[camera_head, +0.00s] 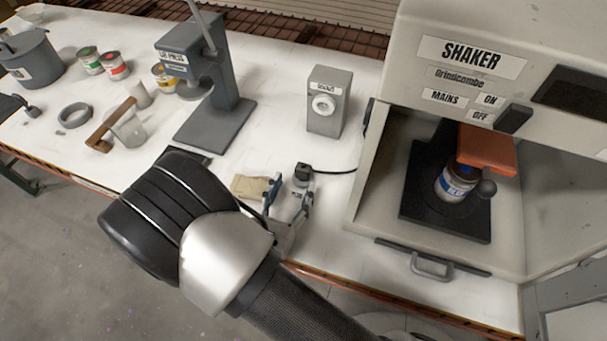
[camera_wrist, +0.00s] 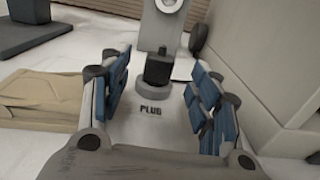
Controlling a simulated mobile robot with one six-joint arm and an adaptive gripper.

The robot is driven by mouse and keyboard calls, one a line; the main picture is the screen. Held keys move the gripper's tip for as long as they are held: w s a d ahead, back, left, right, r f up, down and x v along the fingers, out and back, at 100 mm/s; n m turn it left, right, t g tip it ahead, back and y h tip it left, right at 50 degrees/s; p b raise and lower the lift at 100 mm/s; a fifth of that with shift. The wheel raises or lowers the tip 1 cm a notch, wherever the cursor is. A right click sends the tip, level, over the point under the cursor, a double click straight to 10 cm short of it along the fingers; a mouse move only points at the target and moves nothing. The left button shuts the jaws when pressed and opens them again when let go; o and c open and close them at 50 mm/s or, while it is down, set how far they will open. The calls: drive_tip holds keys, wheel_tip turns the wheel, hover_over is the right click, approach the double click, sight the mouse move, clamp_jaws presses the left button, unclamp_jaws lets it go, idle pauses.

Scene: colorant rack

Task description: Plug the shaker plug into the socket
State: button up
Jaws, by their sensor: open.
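The shaker plug (camera_head: 302,174) is a small dark block on a grey round base, standing on the white table with a black cord running right toward the shaker. It also shows in the wrist view (camera_wrist: 158,70), just beyond my fingertips and between their lines. My gripper (camera_head: 290,190) is open and empty, with blue finger pads (camera_wrist: 160,95) either side of a "PLUG" label on the table. The socket (camera_head: 323,107) is a round white outlet on the front of an upright grey box, behind the plug. Its lower part shows at the top of the wrist view (camera_wrist: 168,5).
The shaker (camera_head: 430,180) stands close on the right, with a blue-labelled can (camera_head: 457,182) inside. A folded tan cloth (camera_head: 248,187) lies left of my gripper. A grey lid press (camera_head: 225,85) stands at the left back. Table is clear between plug and socket box.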

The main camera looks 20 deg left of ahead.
sight(301, 172)
drive_tip(key=w, duration=0.5)
drive_tip(key=w+b, duration=0.1)
drive_tip(key=w, duration=0.1)
drive_tip(key=shift+w+d+r, duration=0.1)
drive_tip(key=shift+w+d, duration=0.05)
drive_tip(key=shift+d, duration=0.2)
drive_tip(key=shift+c, duration=0.4)
drive_tip(key=c, duration=1.1)
